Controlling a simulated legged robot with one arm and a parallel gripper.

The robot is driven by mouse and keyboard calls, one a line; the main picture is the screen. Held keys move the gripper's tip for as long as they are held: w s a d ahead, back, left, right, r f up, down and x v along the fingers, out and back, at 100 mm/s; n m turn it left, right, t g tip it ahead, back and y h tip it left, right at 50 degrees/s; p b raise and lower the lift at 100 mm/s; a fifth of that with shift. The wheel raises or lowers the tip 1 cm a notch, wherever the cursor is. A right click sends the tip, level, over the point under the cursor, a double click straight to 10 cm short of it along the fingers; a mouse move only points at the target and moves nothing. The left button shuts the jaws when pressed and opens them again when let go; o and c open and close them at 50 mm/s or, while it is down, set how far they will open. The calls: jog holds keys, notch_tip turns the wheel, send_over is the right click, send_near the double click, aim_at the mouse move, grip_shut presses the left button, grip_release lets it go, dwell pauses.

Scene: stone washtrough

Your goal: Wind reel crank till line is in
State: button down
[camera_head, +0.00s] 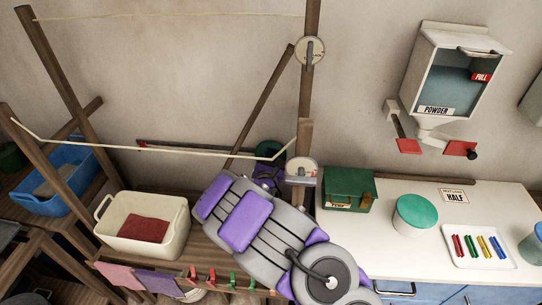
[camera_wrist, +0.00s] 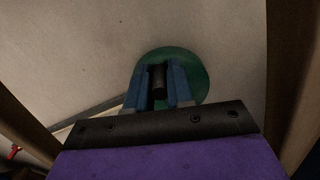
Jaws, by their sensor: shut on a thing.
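The green reel (camera_head: 268,150) is on the wall side behind the post, mostly hidden by my arm. In the wrist view its round green face (camera_wrist: 198,68) fills the middle. A dark cylindrical crank handle (camera_wrist: 157,80) stands out from it. My gripper (camera_wrist: 158,92) has its two blue fingers on either side of this handle and is shut on it. In the head view my gripper (camera_head: 268,176) is at the reel, its fingertips hard to make out. A pale line (camera_head: 200,154) runs between the wooden posts, bent near both ends. Another thin line (camera_head: 170,17) runs higher up.
A wooden post (camera_head: 306,110) with round pale discs stands right beside my arm. A cream tub (camera_head: 147,227) with a red cloth is at left. A green box (camera_head: 347,188) and a green-lidded pot (camera_head: 415,214) stand on the white counter. A powder dispenser (camera_head: 450,80) hangs at right.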

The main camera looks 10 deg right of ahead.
jog(key=shift+s+d+f+m+p, duration=0.15)
jog(key=shift+d+f+m+p, duration=0.25)
jog(key=shift+m, duration=1.1)
jog(key=shift+s+d+f+m+p, duration=0.15)
jog(key=shift+d+m+p, duration=0.4)
jog(key=shift+m, duration=0.95)
jog(key=shift+s+d+f+m+p, duration=0.1)
jog(key=shift+d+f+m+p, duration=0.3)
jog(key=shift+m, duration=1.1)
jog(key=shift+d, duration=0.1)
jog(key=c, duration=1.1)
grip_release()
jog(key=shift+s, duration=0.2)
jog(key=p+v, duration=0.2)
jog(key=v, duration=0.5)
jog(key=shift+a, duration=0.2)
